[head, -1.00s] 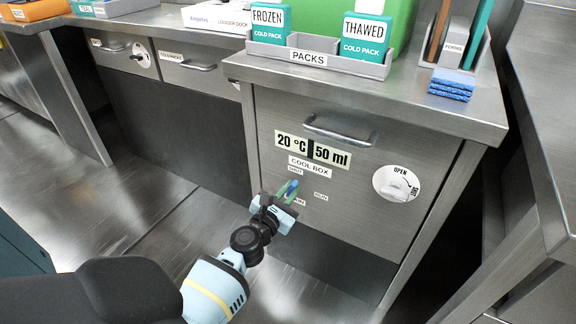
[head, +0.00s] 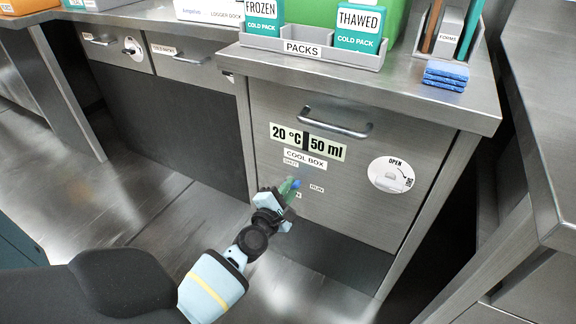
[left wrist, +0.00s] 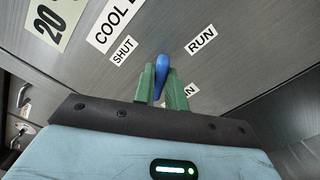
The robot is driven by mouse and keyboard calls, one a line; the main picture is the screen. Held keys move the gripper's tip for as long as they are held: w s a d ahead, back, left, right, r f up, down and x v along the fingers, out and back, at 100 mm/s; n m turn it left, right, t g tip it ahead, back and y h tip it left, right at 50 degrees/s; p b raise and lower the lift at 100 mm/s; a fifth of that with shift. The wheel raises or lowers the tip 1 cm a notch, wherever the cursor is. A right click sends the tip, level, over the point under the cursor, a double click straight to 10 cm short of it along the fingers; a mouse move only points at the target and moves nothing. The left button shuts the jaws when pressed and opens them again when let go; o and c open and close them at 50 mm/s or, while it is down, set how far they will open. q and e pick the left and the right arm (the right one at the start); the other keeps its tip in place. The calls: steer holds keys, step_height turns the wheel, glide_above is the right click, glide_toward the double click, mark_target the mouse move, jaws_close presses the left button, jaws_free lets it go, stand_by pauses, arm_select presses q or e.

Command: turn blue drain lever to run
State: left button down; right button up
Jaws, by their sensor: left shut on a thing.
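The blue drain lever (head: 296,183) is on the steel front of the cool box (head: 262,215), below the COOL BOX label. In the left wrist view the lever (left wrist: 161,68) sits between the green fingers of my left gripper (left wrist: 161,86), which are shut on it. Its blue end shows between the SHUT label (left wrist: 123,50) and the RUN label (left wrist: 202,41). A third label (left wrist: 192,95), partly hidden by a finger, ends in "IN". In the head view my left gripper (head: 288,187) reaches the panel from the lower left. My right gripper is not in view.
A pull handle (head: 336,126) and a round OPEN dial (head: 391,175) are on the same front. The floor at left is clear.

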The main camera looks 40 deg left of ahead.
arm_select(q)
steer(key=shift+d+f+m+p, duration=0.1)
steer(key=shift+f+m+p, duration=0.2)
steer(key=shift+m, duration=1.25)
steer(key=shift+d+f+m+p, duration=0.15)
steer(key=shift+f+m, duration=0.25)
steer(key=shift+m, duration=1.15)
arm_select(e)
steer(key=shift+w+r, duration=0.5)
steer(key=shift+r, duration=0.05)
arm_select(q)
steer(key=shift+a, duration=0.1)
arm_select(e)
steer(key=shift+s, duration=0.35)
arm_select(q)
steer(key=c, duration=1.4)
jaws_free()
steer(key=shift+c, duration=0.2)
